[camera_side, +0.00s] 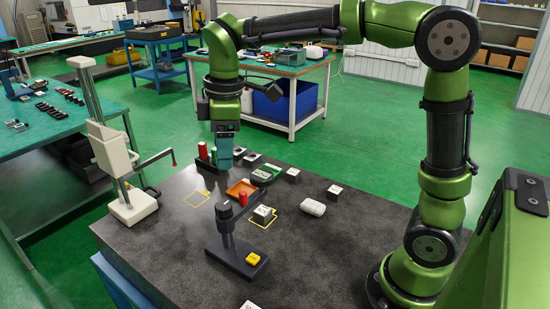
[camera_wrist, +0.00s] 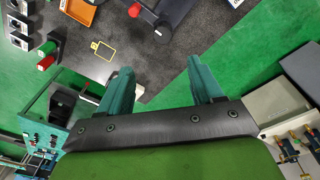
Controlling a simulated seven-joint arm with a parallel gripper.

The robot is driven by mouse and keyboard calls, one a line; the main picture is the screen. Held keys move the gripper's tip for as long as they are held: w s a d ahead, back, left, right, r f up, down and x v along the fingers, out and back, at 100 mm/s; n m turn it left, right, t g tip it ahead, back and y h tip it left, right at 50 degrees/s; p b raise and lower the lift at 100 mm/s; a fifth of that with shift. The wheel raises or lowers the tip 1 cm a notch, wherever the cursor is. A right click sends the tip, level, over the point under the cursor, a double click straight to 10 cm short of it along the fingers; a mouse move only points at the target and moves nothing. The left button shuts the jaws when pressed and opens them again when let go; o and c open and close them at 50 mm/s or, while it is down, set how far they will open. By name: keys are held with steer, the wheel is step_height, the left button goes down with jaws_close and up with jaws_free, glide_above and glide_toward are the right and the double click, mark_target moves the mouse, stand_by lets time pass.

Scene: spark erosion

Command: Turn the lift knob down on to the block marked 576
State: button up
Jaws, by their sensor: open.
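My gripper (camera_side: 224,163) hangs above the back of the dark table, pointing down. In the wrist view its two teal fingers (camera_wrist: 160,84) are spread apart with nothing between them. A small black stand (camera_side: 235,240) with an upright post, a dark round knob-like top (camera_side: 224,211) and a yellow pad stands in front of my gripper, well apart from it. A pale block with dark marks (camera_side: 263,214) sits at a yellow outline beside the stand. Its number is too small to read, so I cannot tell which block is 576.
An orange tray (camera_side: 241,188) and a red cylinder (camera_side: 243,199) are behind the stand. A tall white stand (camera_side: 125,180) with a red-tipped arm is at left. Other blocks (camera_side: 334,190) and a white roll (camera_side: 312,207) lie right. An empty yellow outline (camera_wrist: 103,49) marks clear tabletop.

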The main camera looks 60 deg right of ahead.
mark_target(224, 205)
steer(key=f+n, duration=0.2)
steer(key=f, duration=0.2)
steer(key=f+n, duration=0.2)
steer(key=f, duration=0.3)
steer(key=w+f+n+g, duration=0.1)
steer(key=f+n, duration=0.1)
steer(key=f, duration=0.3)
steer(key=shift+w+a+n, duration=0.1)
steer(key=shift+a+n, duration=0.2)
steer(key=c, duration=1.1)
